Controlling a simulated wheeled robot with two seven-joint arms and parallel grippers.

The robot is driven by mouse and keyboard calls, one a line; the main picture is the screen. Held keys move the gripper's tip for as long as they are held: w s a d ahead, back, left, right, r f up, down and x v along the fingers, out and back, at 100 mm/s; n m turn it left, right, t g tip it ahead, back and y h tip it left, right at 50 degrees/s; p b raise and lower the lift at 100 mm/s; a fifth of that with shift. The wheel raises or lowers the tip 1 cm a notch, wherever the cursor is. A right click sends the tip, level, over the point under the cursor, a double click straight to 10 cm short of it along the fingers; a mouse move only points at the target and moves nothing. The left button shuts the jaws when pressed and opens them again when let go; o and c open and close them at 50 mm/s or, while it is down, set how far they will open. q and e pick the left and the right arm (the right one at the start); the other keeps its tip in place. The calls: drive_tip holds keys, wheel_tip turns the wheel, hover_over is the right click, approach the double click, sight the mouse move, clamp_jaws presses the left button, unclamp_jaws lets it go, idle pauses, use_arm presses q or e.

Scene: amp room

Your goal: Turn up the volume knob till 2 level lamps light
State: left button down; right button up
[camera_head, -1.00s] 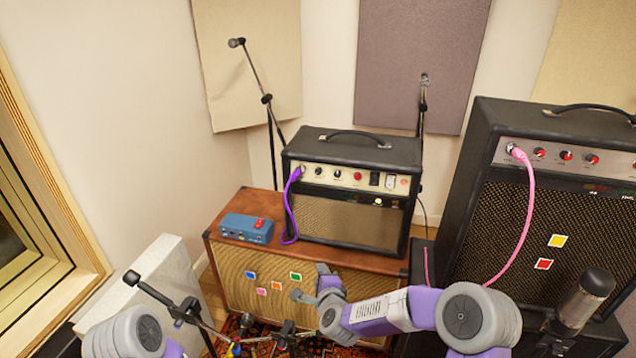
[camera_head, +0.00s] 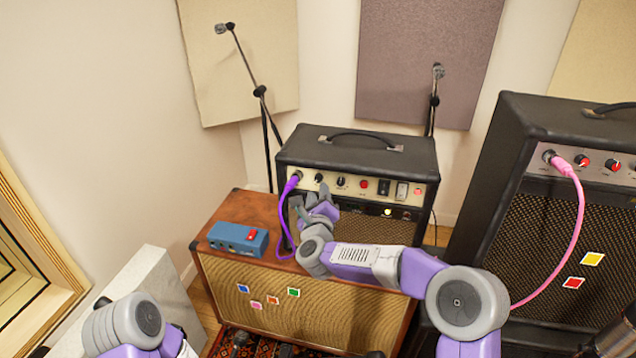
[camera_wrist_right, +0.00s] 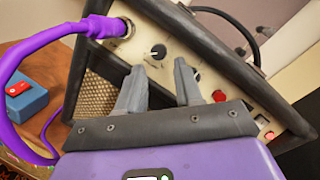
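The small black amp (camera_head: 355,155) stands on a brown cabinet, with a cream control panel (camera_head: 352,184) across its front. I cannot read which is the volume knob. Below the panel, one small lamp (camera_head: 388,212) glows pale yellow. My right gripper (camera_head: 314,198) is in front of the panel's left part. In the right wrist view its fingers (camera_wrist_right: 158,68) are apart and empty, with one knob (camera_wrist_right: 158,51) beyond the gap. The right finger partly hides another. My left gripper is out of view.
A purple cable (camera_head: 284,215) is plugged in at the panel's left end, close to my right gripper. A blue box (camera_head: 238,239) sits on the brown cabinet (camera_head: 215,268). A larger amp (camera_head: 540,130) with a pink cable (camera_head: 577,220) stands at the right.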

sight(318, 180)
drive_tip(key=shift+w+d+f, duration=0.1)
drive_tip(key=shift+w+d, duration=0.05)
drive_tip(key=shift+w, duration=2.5)
drive_tip(key=shift+c, duration=0.3)
clamp_jaws()
